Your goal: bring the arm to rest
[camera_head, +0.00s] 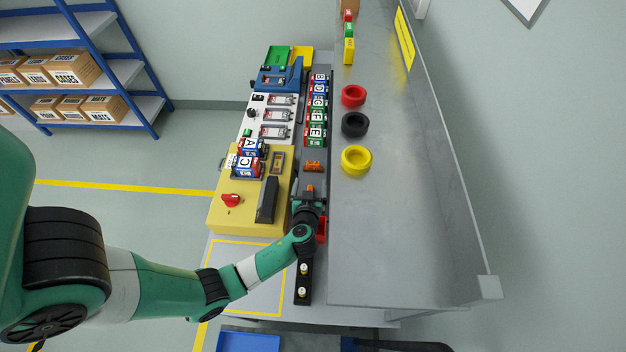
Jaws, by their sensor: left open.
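My left arm is green and black and reaches in from the left. Its gripper (309,189) is open over the near part of the dark conveyor strip (320,105), beside the yellow station (219,210). An orange piece (313,166) lies on the strip just beyond the fingers. Another orange patch shows at the fingers; I cannot tell whether it lies between them. My right gripper does not show.
Lettered blocks (316,113) line the strip, and two more lettered blocks (248,165) sit on the yellow station. Red, black (355,124) and yellow rings stand on the grey bench (410,220) to the right. The bench's near part is clear. Shelves (95,75) with boxes stand far left.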

